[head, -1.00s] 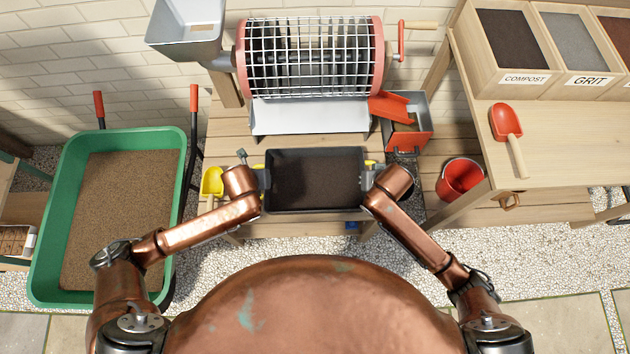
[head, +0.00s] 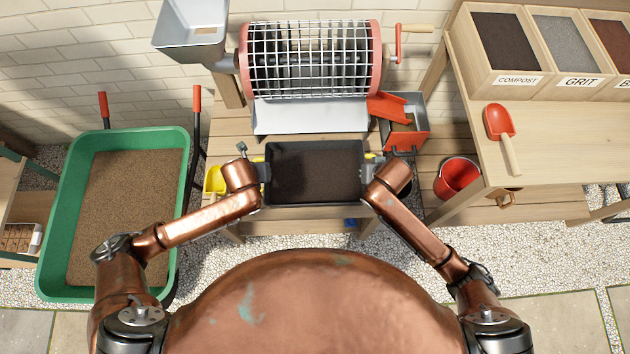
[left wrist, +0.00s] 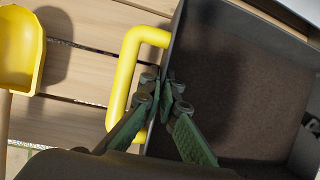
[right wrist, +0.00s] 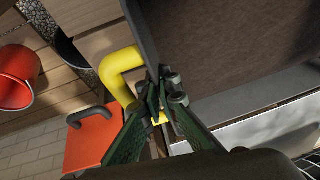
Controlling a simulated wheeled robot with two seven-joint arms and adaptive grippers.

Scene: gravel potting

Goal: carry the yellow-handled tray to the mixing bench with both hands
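The dark tray (head: 315,203), with dark soil in it, is between my two grippers over the low slatted shelf below the drum sieve. Its yellow handles show at its ends: one in the left wrist view (left wrist: 125,85), one in the right wrist view (right wrist: 112,75). My left gripper (left wrist: 163,84) is closed at the tray's left end, fingertips at the wall beside the handle. My right gripper (right wrist: 163,82) is closed likewise at the right end. The exact contact is partly hidden. A wooden bench (head: 560,150) with labelled bins stands at right; I cannot tell if it is the mixing bench.
The drum sieve (head: 312,60) is just behind the tray. A yellow scoop (head: 214,180) lies left of it, beside the green barrow (head: 180,230). A red scoop (head: 500,122) lies on the bench.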

